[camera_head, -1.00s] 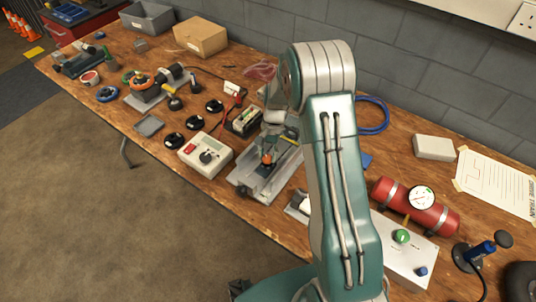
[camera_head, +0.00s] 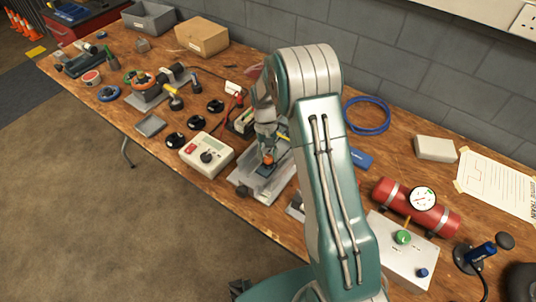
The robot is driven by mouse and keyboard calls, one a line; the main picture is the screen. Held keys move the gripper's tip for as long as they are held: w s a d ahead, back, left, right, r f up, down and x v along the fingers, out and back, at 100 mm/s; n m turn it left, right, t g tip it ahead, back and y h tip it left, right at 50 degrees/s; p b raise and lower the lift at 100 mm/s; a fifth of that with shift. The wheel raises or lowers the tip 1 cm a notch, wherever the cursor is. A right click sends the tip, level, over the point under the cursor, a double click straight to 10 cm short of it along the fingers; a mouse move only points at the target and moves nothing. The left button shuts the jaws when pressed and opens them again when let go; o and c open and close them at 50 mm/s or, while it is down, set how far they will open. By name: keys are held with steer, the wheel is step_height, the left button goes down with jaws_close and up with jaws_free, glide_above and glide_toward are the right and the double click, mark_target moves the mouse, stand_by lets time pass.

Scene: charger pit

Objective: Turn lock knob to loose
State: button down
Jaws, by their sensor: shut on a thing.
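A small orange knob (camera_head: 268,159) sits on a grey metal fixture (camera_head: 246,191) near the middle of the bench. I take it to be the lock knob. My gripper (camera_head: 266,152) points down at the knob from above and is shut on it. The fingers are small in this view and hide part of the knob. I cannot read the knob's turn angle or any marking on it. My arm hides the right part of the fixture.
A cream meter box (camera_head: 206,154) stands close left of the fixture, with black round pieces (camera_head: 176,140) beyond it. A red cylinder with a gauge (camera_head: 416,206) and a white control box (camera_head: 402,248) are at the right. A blue cable coil (camera_head: 367,116) lies behind my arm.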

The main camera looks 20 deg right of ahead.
stand_by(0.3)
steer(key=shift+c, duration=1.3)
jaws_free()
steer(key=shift+w+f, duration=0.1)
steer(key=v, duration=1.2)
